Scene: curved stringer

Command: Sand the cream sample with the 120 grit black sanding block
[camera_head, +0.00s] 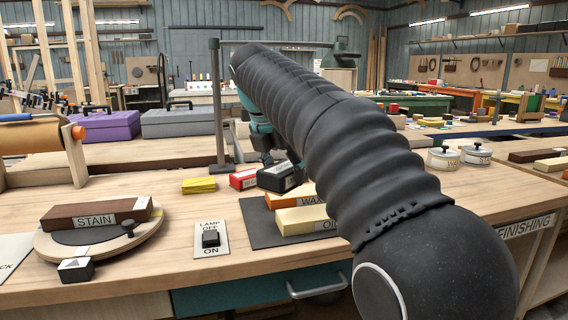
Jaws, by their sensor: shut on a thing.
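The black sanding block (284,179), with a pale label on its side, is at the back of the bench beside a red block (242,179). My gripper (274,160) is just above it, partly hidden behind my arm, and is shut on the black block. I cannot tell whether the block touches the bench, and its grit marking is too small to read. The cream sample (306,221), labelled OIL, lies on a dark mat (258,236) in front of the gripper. My arm hides its right end.
An orange block (285,201) labelled WAX lies just behind the cream sample. Yellow pads (199,185) lie left of the red block, near a post (219,120). A lamp switch (211,239) and a turntable (60,243) with a brown STAIN block (97,213) are left.

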